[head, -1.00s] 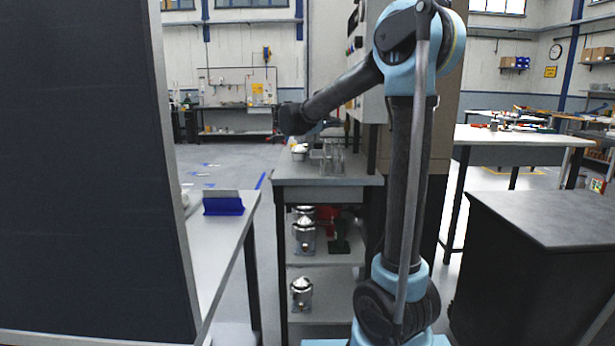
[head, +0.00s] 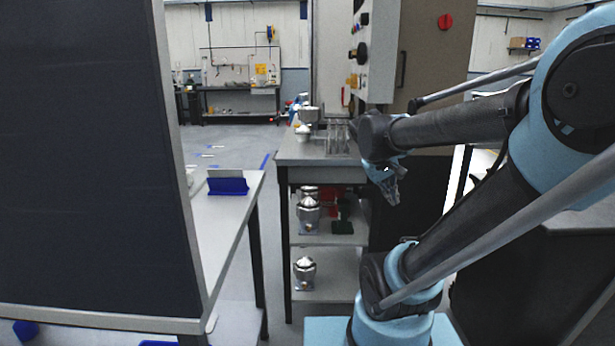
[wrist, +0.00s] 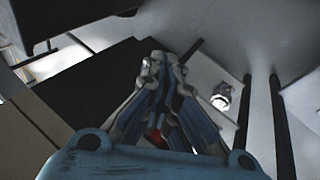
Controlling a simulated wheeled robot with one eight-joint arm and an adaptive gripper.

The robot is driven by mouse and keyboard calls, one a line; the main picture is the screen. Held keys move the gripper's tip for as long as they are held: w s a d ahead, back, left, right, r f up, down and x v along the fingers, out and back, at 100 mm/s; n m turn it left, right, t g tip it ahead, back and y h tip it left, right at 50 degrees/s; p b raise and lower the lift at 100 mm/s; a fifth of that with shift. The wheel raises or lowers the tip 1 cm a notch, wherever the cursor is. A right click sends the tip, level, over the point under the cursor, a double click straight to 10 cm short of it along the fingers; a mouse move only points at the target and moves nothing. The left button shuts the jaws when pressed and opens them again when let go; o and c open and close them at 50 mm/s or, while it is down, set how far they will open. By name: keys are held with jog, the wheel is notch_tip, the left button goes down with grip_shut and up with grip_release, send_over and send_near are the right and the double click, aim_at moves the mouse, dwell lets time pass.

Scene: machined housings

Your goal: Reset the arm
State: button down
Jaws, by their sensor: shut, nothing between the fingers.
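My gripper (head: 391,196) hangs from the end of my arm at the right of the head view, in front of the lower part of a cabinet. Its fingers point down and are shut with nothing between them. In the wrist view my gripper (wrist: 160,62) reaches up from the bottom middle, its fingertips close together. My upper arm leans out to the right of the head view. The gripper is right of the shelved bench (head: 298,160) and appears clear of it.
Metal housings (head: 308,216) stand on the bench's shelves; one (wrist: 221,96) shows in the wrist view. A dark panel (head: 85,160) blocks the left. A blue holder (head: 228,186) sits on the left table (head: 212,228). A cabinet (head: 430,80) stands behind my arm. Open floor (head: 225,145) lies at centre left.

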jog(key=s+a+f+m+g+y, duration=0.1)
jog(key=s+a+f+y, duration=0.3)
jog(key=s+f, duration=0.7)
jog(key=shift+s+a+f+m+y, duration=0.3)
jog(key=shift+s+a+m+y, duration=0.1)
jog(key=shift+s+a+m, duration=0.4)
jog(key=shift+a, duration=0.1)
